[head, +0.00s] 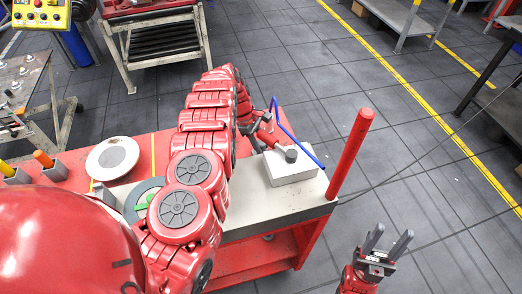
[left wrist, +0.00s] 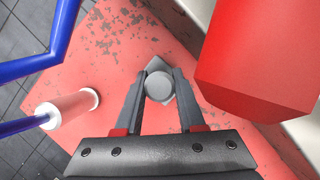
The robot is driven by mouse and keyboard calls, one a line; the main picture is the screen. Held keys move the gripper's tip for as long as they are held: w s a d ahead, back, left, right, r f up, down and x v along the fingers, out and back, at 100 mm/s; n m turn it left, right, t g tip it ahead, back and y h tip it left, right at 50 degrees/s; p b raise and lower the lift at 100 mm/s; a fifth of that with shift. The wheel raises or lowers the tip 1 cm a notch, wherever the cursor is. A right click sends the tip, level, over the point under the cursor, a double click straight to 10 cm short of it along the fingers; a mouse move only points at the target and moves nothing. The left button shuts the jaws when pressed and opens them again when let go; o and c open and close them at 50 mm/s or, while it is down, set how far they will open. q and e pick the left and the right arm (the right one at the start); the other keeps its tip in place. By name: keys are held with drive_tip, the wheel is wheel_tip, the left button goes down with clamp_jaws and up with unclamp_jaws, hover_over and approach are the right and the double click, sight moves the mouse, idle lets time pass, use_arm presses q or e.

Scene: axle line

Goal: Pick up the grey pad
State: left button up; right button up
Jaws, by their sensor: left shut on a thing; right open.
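The grey pad (left wrist: 159,86) shows in the left wrist view as a small round grey piece with a pointed grey plate behind it. My left gripper (left wrist: 161,78) is shut on it, with one dark finger on each side. In the head view my left gripper (head: 262,136) is small, partly covered by my own red arm, beside a white block (head: 292,172) at the bench's right end. The pad cannot be made out clearly there. My right gripper (head: 388,243) is open and empty, off the bench's right side.
A red post (head: 350,152) rises at the bench's right corner, and a blue bar (head: 297,135) passes by the white block. A pale disc (head: 112,158) lies on the red bench top. A red block (left wrist: 262,55) is close right of my left fingers.

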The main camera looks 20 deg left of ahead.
use_arm(q)
clamp_jaws()
drive_tip(key=shift+r, duration=0.2)
drive_tip(key=shift+r+b, duration=0.8)
drive_tip(key=shift+s+a+r+b, duration=0.4)
drive_tip(key=shift+a+b, duration=0.1)
drive_tip(key=shift+a, duration=0.1)
drive_tip(key=shift+s+a+r+b, duration=0.3)
drive_tip(key=shift+a+r+b, duration=0.1)
drive_tip(key=shift+a+b, duration=0.15)
drive_tip(key=s+a, duration=0.1)
drive_tip(key=a, duration=0.1)
drive_tip(key=s+a+p, duration=0.1)
drive_tip(key=a, duration=0.1)
drive_tip(key=s+a+r, duration=0.1)
drive_tip(key=s+a, duration=0.1)
drive_tip(key=a, duration=0.1)
drive_tip(key=shift+p, duration=0.3)
drive_tip(key=shift+s+a+r+b, duration=0.1)
drive_tip(key=shift+s+a, duration=0.35)
drive_tip(key=shift+a, duration=0.3)
drive_tip(key=shift+s+a+r+b, duration=0.1)
drive_tip(key=shift+s+a, duration=0.4)
drive_tip(key=shift+a, duration=0.25)
drive_tip(key=shift+s+a+b, duration=0.1)
drive_tip(key=shift+s+a, duration=0.35)
drive_tip(key=shift+a, duration=0.3)
